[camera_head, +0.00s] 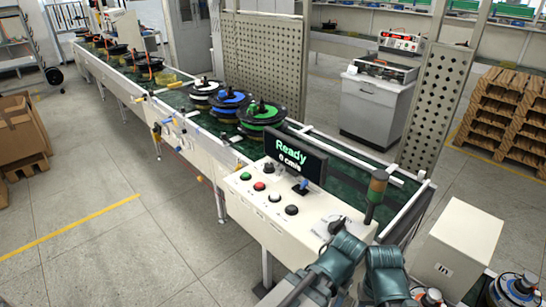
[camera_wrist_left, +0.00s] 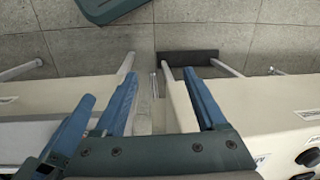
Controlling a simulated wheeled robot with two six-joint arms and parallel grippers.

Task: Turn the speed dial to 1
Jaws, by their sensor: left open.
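The white control panel (camera_head: 272,225) stands in the middle of the head view. It carries a green button (camera_head: 246,176), a red button (camera_head: 259,187) and black knobs, one of them (camera_head: 292,210) near its right part. Labels are too small to read, so I cannot tell which knob is the speed dial or its setting. A screen (camera_head: 296,157) reads "Ready" and "0 cm/s". My left gripper (camera_wrist_left: 150,85) is open and empty in the left wrist view, over a gap with floor below. Black knobs (camera_wrist_left: 308,157) show at that view's lower right, apart from the fingers.
A signal tower (camera_head: 376,190) stands at the panel's right end. A green conveyor (camera_head: 335,165) runs behind the panel, with wheel-like parts (camera_head: 262,110) farther along. A white box (camera_head: 455,240) stands at right.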

